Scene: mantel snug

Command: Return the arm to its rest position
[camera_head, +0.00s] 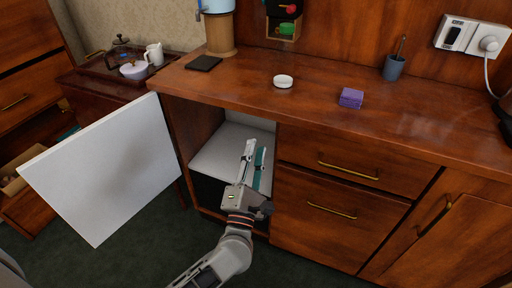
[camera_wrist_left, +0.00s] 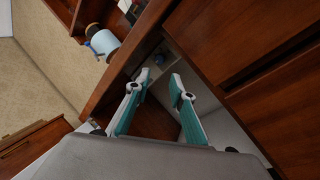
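My left gripper (camera_head: 256,150) is in front of the open cupboard, its fingers reaching into the opening over a pale shelf (camera_head: 217,158). In the left wrist view the gripper (camera_wrist_left: 160,82) has its two white and teal fingers apart, with nothing visible between them. The forearm runs down to the bottom edge of the head view. My right gripper is in neither view.
The white cupboard door (camera_head: 110,168) stands wide open on the left. A closed drawer (camera_head: 342,170) is right of the opening. The countertop above holds a white round dish (camera_head: 283,81), a purple block (camera_head: 350,97) and a blue-grey cup (camera_head: 393,67).

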